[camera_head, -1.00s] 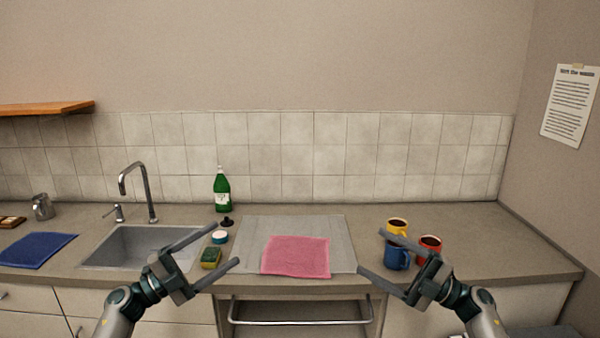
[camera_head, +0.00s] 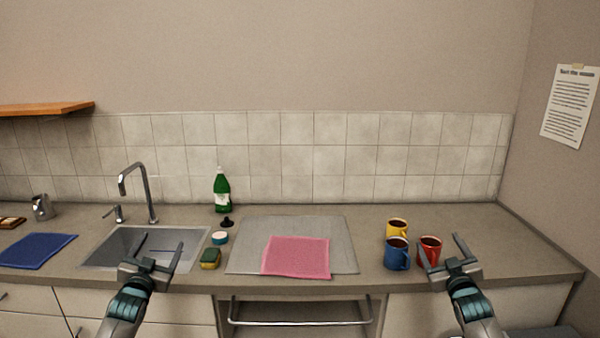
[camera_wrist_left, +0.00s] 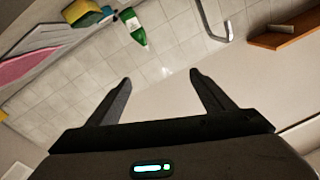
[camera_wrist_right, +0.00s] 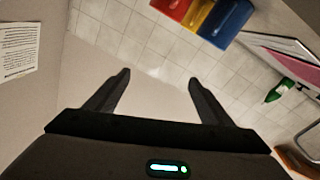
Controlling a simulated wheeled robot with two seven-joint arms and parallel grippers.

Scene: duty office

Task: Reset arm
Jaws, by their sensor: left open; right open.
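My left gripper (camera_head: 158,250) is open and empty, raised in front of the sink in the head view. Its two spread fingers also show in the left wrist view (camera_wrist_left: 160,85), with nothing between them. My right gripper (camera_head: 439,250) is open and empty at the right, in front of the red mug (camera_head: 430,249). In the right wrist view its fingers (camera_wrist_right: 156,85) are apart with nothing between them. One right finger overlaps the red mug in the head view; I cannot see any contact.
A blue mug (camera_head: 397,256) and a yellow mug (camera_head: 397,228) stand beside the red one. A pink cloth (camera_head: 297,258) lies on a grey board (camera_head: 245,253). A sponge (camera_head: 210,259), green bottle (camera_head: 221,190) and faucet (camera_head: 148,192) are near the sink (camera_head: 105,262).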

